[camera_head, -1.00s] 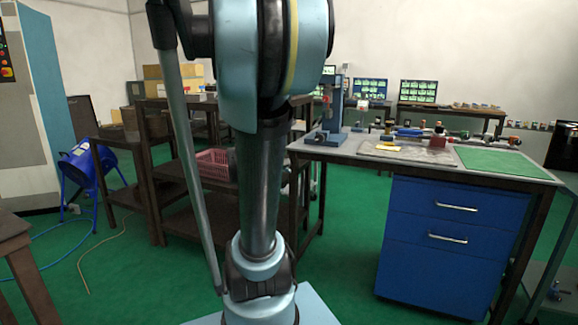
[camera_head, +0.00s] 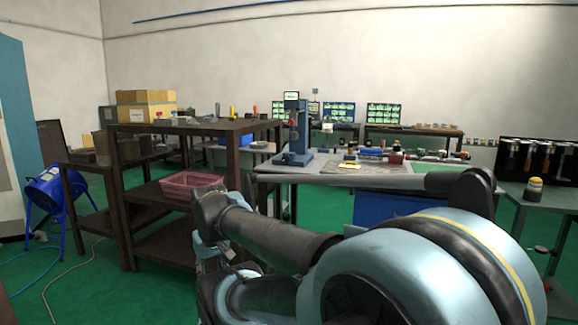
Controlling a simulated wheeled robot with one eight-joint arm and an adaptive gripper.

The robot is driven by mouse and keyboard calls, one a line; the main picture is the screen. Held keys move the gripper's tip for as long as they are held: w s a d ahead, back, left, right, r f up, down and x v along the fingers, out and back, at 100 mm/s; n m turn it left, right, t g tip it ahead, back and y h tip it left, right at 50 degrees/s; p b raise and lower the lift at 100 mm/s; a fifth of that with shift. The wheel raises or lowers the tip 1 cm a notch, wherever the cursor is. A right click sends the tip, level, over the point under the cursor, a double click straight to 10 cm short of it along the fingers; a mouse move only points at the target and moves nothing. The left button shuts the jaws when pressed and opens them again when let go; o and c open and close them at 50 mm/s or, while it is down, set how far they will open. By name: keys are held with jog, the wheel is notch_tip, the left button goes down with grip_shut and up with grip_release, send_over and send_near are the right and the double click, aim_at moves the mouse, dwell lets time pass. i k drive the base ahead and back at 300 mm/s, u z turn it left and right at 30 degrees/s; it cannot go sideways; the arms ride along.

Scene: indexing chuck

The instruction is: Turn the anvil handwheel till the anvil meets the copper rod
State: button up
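A workbench (camera_head: 272,170) stands at the centre right behind my arm, with small tools and parts on it. A dark red block (camera_head: 396,157) and a blue part (camera_head: 371,152) lie on its top. A blue upright press-like device (camera_head: 297,135) stands at its left end. The anvil handwheel, the anvil and the copper rod are too small to tell apart here. My arm fills the lower right and hides part of the bench front. My gripper is not in view.
A dark brown shelf rack (camera_head: 225,126) with a pink basket (camera_head: 190,184) stands left of the bench. A blue drum fan (camera_head: 52,187) stands at far left. A dark tool board (camera_head: 535,158) and a yellow-topped jar (camera_head: 534,188) are at right. Green floor is open at lower left.

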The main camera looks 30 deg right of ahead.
aim_at(285, 159)
jog(key=z, duration=0.05)
jog(key=k, duration=0.2)
jog(key=z, duration=2.8)
jog(key=i, duration=1)
jog(key=u, duration=2.4)
